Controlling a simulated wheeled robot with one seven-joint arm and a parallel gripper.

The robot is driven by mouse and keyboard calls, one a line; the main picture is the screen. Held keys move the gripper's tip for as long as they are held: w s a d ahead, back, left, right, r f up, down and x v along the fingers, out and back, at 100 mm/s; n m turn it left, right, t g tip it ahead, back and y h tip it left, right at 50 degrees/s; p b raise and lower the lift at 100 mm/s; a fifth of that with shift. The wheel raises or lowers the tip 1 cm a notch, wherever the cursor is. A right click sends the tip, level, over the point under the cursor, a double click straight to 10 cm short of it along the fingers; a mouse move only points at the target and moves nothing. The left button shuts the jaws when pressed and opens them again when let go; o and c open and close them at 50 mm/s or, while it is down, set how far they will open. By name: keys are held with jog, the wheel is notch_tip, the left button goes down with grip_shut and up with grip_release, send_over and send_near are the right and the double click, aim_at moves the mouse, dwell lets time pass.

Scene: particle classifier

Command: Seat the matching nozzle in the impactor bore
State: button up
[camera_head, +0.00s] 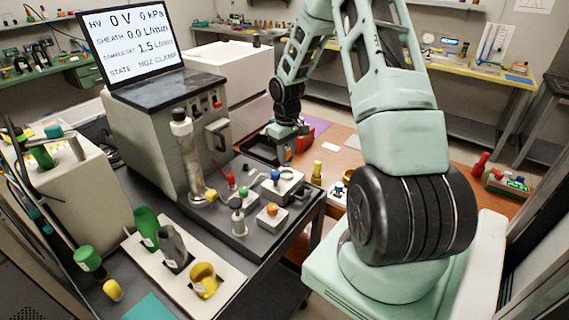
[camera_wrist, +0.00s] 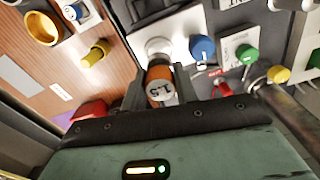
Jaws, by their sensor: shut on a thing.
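My gripper (camera_wrist: 158,84) is shut on an orange-brown cylindrical nozzle (camera_wrist: 159,90) marked 1.5 in the wrist view. Just beyond the nozzle's far end is a pale round fitting (camera_wrist: 158,47), which looks like the impactor bore. I cannot tell whether the nozzle touches it or is in it. A blue knob (camera_wrist: 203,48) sits beside that fitting. In the head view my gripper (camera_head: 286,152) points down, close to the pale block (camera_head: 290,186) with the blue knob (camera_head: 275,175). The screen (camera_head: 127,38) reads sample set 1.5 L/min and NOZ CLAMP.
Red (camera_head: 230,178), green (camera_head: 243,191) and orange (camera_head: 271,209) knobs stand near the block. An upright metal column (camera_head: 187,155) rises to its left. A yellow piece (camera_head: 317,170) stands on the wooden table to the right.

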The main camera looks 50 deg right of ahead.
aim_at(287, 163)
jog(key=shift+f+p, duration=0.45)
jog(key=shift+f, duration=1.85)
jog(key=shift+f, duration=0.15)
jog(key=o, duration=0.7)
